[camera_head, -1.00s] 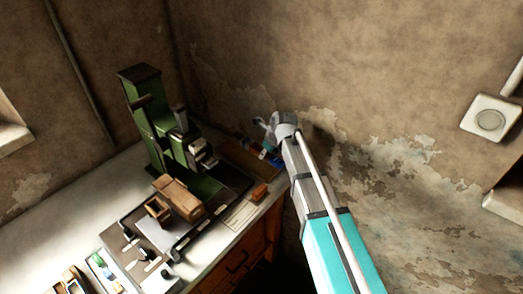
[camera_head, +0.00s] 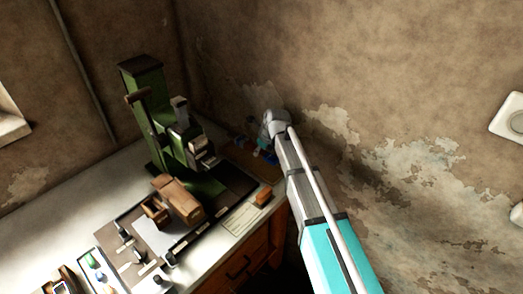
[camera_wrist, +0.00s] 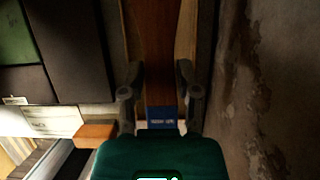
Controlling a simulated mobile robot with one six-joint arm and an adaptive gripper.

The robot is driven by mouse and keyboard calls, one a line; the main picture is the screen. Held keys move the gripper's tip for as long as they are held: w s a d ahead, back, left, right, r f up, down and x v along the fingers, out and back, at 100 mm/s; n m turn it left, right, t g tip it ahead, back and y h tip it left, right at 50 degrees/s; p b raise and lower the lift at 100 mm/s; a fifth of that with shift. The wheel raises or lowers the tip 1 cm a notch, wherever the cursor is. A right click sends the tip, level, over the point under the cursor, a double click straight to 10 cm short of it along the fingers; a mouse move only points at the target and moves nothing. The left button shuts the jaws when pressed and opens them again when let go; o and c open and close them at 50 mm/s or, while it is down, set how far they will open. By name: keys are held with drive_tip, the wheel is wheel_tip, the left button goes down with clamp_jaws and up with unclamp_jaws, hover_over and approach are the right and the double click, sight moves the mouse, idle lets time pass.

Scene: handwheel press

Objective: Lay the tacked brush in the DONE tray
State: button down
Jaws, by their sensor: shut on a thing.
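My gripper (camera_wrist: 160,72) shows in the wrist view with its two fingers closed on either side of a long reddish-brown wooden piece, which I take to be the brush (camera_wrist: 160,40). Its bristles and any tack on it are hidden. Below it is a paler brown wooden surface that looks like the tray (camera_wrist: 187,35), with a blue label (camera_wrist: 162,118) close to my fingers; its text is too small to read. I cannot tell whether the brush touches the tray. In the head view my gripper (camera_head: 268,128) is over the bench's far right corner and partly hides the tray.
The green press (camera_head: 150,110) stands left of my gripper. An orange-brown block (camera_head: 263,197) and a pale card (camera_head: 240,218) lie near the bench's front edge. The peeling wall (camera_wrist: 255,80) is close on the right. Small wooden boxes (camera_head: 180,198) stand before the press.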

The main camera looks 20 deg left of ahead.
sight(258, 165)
drive_tip(key=shift+f+b, duration=1.2)
drive_tip(key=shift+f, duration=0.2)
drive_tip(key=shift+f+b, duration=1.45)
idle(0.7)
drive_tip(key=shift+c, duration=1.3)
unclamp_jaws()
drive_tip(key=shift+r, duration=0.25)
